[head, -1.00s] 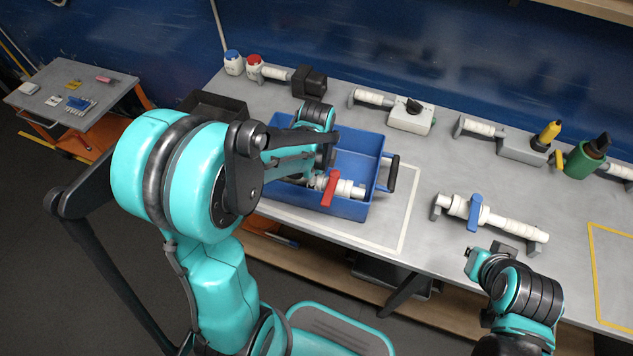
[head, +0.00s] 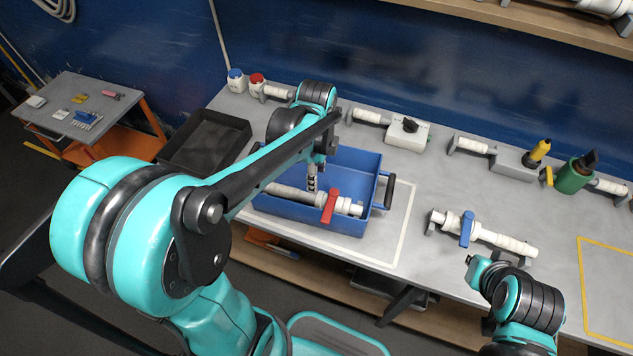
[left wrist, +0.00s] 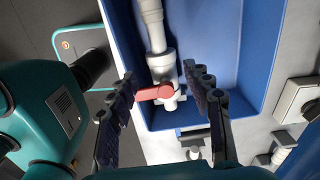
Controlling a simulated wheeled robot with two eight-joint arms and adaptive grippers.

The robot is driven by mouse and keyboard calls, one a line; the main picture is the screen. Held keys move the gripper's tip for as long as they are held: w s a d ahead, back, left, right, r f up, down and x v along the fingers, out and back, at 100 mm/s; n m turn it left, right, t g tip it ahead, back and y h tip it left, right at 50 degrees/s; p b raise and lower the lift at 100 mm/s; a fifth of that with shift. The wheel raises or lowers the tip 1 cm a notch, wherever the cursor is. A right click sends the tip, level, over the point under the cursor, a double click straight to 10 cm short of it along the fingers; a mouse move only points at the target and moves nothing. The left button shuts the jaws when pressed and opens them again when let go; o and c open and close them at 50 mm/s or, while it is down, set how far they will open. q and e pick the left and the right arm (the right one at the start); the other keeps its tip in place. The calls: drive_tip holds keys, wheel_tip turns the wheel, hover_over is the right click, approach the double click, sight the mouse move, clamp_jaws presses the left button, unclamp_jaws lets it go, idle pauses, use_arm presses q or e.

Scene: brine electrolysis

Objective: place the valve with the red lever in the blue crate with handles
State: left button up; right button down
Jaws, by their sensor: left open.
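The valve with the red lever (head: 287,192) is a white pipe piece lying in the blue crate with handles (head: 335,222), along its front side. Its red lever (head: 330,206) points up toward the front rim. In the left wrist view the white valve (left wrist: 157,45) and its lever (left wrist: 154,92) show inside the crate (left wrist: 262,60). My left gripper (head: 312,185) is above the valve, its fingers apart. In the left wrist view the open fingers (left wrist: 162,88) stand either side of the valve's lever end, with nothing held. My right arm is at the lower right; its fingers are not clear.
A black tray (head: 207,143) stands left of the crate. A valve with a blue lever (head: 467,229) lies to the right, near my right arm. Fittings and a grey box (head: 408,133) line the back. A yellow-outlined area (head: 605,290) is bare at the right.

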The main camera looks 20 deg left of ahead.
use_arm(q)
drive_tip(key=s+d+r+n+t, duration=0.4)
drive_tip(key=s+n+t, duration=0.3)
drive_tip(key=n, duration=0.9)
drive_tip(key=shift+s+r, duration=0.2)
drive_tip(key=shift+s, duration=0.85)
